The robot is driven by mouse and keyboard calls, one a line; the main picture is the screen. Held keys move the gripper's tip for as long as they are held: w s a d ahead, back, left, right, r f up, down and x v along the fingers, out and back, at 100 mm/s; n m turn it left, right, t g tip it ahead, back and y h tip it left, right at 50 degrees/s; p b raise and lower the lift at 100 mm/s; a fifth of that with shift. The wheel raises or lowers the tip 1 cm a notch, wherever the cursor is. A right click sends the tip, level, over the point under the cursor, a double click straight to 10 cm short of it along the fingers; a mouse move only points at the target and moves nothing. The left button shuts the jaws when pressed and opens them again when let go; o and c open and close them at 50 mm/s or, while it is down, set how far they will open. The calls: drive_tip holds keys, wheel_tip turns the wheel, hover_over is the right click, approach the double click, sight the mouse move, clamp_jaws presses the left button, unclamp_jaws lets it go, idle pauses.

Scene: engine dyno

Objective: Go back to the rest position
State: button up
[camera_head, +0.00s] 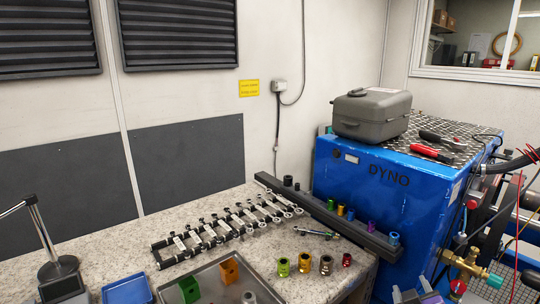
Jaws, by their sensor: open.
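My gripper does not show clearly anywhere in the head view. The stone-patterned worktop (130,258) fills the lower left, with a row of silver and black wrench-like tools (222,228) lying on it. A grey tray (212,280) at the front edge holds a green block (189,290), an orange block (229,271) and a grey piece. Green (283,267), orange (304,262), brown (326,264) and red (347,260) sockets stand to its right.
A dark rail (330,218) with coloured sockets runs along the worktop's far right side. The blue dyno cabinet (370,195) carries a grey case (371,114) and red-handled tools. A black-based stand (62,277) and a blue bin (127,290) are at lower left. Hoses and fittings crowd the right.

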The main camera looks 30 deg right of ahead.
drive_tip(key=s+a+f+n+t+y, duration=0.2)
drive_tip(key=a, duration=0.5)
drive_tip(key=s+a+f+n+t+y, duration=0.1)
drive_tip(key=s+a+f+y, duration=0.15)
drive_tip(key=a, duration=0.55)
drive_tip(key=s+a+f+n+t+y, duration=0.1)
drive_tip(key=s+a+n+t+y, duration=0.15)
drive_tip(key=a, duration=0.45)
drive_tip(key=s+a+r+m+y, duration=0.1)
drive_tip(key=s+a+r+y, duration=0.1)
drive_tip(key=s+a, duration=0.4)
drive_tip(key=s+a+r+t+y, duration=0.1)
drive_tip(key=s+a+r+y, duration=0.1)
drive_tip(key=s+a+r, duration=0.2)
drive_tip(key=s+a, duration=0.2)
drive_tip(key=a, duration=0.2)
drive_tip(key=shift+s+a+m+y, duration=0.3)
drive_tip(key=shift+m, duration=0.05)
